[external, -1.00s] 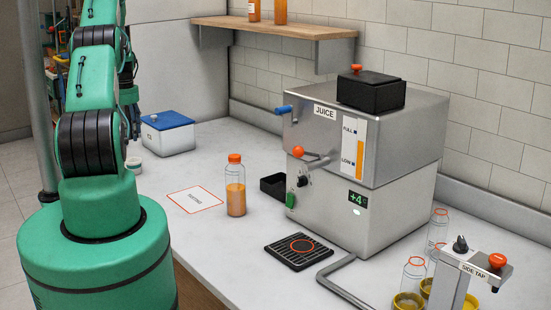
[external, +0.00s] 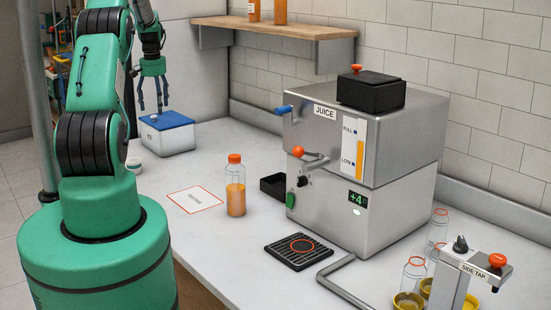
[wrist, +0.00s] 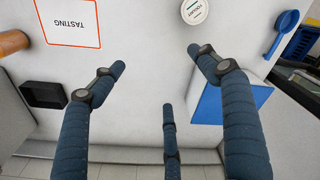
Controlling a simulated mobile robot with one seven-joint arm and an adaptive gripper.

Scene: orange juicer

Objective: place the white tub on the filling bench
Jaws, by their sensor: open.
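The white tub (external: 133,164) is small and round and stands on the pale bench (external: 215,255), partly hidden behind my arm. In the wrist view the tub (wrist: 194,11) is at the top edge, its labelled lid seen from above. My gripper (external: 153,98) has dark blue fingers and hangs above the blue-lidded white box (external: 168,138). In the wrist view my gripper (wrist: 158,75) is open, its fingers spread with nothing between them. The tub lies beyond the fingertips, apart from them.
A tasting card (external: 195,199), an orange bottle (external: 235,190) and a black bin (external: 273,187) are on the bench. The juicer (external: 365,165) stands right of them, with a drip grate (external: 299,251) in front. A blue scoop (wrist: 282,38) shows in the wrist view.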

